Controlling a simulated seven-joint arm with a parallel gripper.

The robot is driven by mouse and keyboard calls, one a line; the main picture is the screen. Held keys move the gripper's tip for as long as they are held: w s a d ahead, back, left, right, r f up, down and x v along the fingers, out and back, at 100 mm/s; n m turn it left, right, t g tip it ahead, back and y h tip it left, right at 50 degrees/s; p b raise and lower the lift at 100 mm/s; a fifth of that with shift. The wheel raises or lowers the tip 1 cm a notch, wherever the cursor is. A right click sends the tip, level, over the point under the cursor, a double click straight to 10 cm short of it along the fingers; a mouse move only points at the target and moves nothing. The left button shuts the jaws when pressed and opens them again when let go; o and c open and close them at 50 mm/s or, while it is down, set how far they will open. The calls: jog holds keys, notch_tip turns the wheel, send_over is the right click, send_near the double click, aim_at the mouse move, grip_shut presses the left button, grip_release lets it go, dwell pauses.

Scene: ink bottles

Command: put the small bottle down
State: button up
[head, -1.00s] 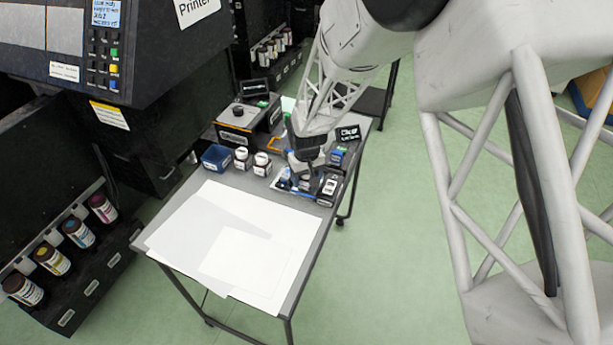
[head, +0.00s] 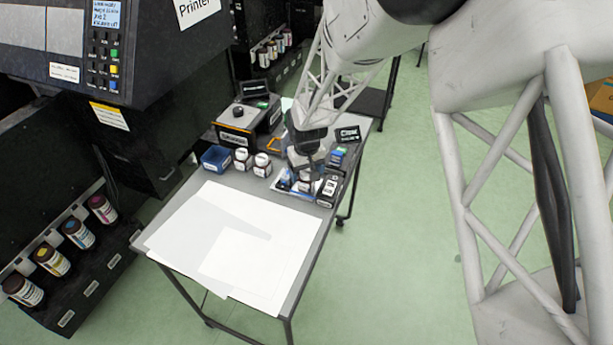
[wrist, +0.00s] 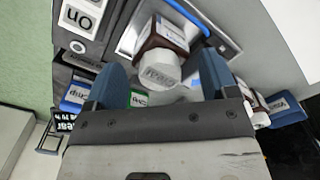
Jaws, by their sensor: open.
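The small bottle (wrist: 160,68) has a white cap, a dark brown body and a pale label. In the wrist view it is between and beyond the two blue fingers of my gripper (wrist: 165,82), with gaps on both sides. It appears to stand on the grey and blue tray (wrist: 223,38). In the head view my gripper (head: 306,160) is above the tray at the table's right side, and the small bottle (head: 305,186) shows partly below it. My gripper is open, and its wrist housing covers the lower part of the wrist view.
Two white-capped bottles (head: 262,165) and a blue bin (head: 216,158) stand left of the tray. A black labelled box (head: 328,192) sits close at its right. A larger black box (head: 240,125) is behind. White sheets (head: 235,240) cover the table's front.

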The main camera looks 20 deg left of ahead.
notch_tip(320, 180, up, 9)
jog(key=shift+r, duration=0.2)
dwell(0.3)
dwell(0.8)
jog(key=shift+d+r, duration=0.15)
jog(key=shift+d, duration=0.05)
jog(key=s+d+r+m, duration=0.1)
jog(key=s+d+r, duration=0.1)
jog(key=d+r, duration=0.5)
jog(key=s+d+r+m+t, duration=0.15)
jog(key=d+r, duration=0.25)
jog(key=d, duration=0.6)
jog(key=s+d+r+m, duration=0.25)
jog(key=d+r, duration=0.25)
jog(key=d, duration=0.4)
jog(key=s+d+r+m, duration=0.2)
jog(key=s+d, duration=0.7)
jog(key=s, duration=0.2)
jog(key=s+d+r+m+t, duration=0.1)
jog(key=s+d+r+m, duration=0.1)
jog(key=s+d, duration=0.7)
jog(key=shift+s+d+r, duration=0.3)
jog(key=shift+s+d, duration=0.1)
jog(key=shift+s, duration=0.6)
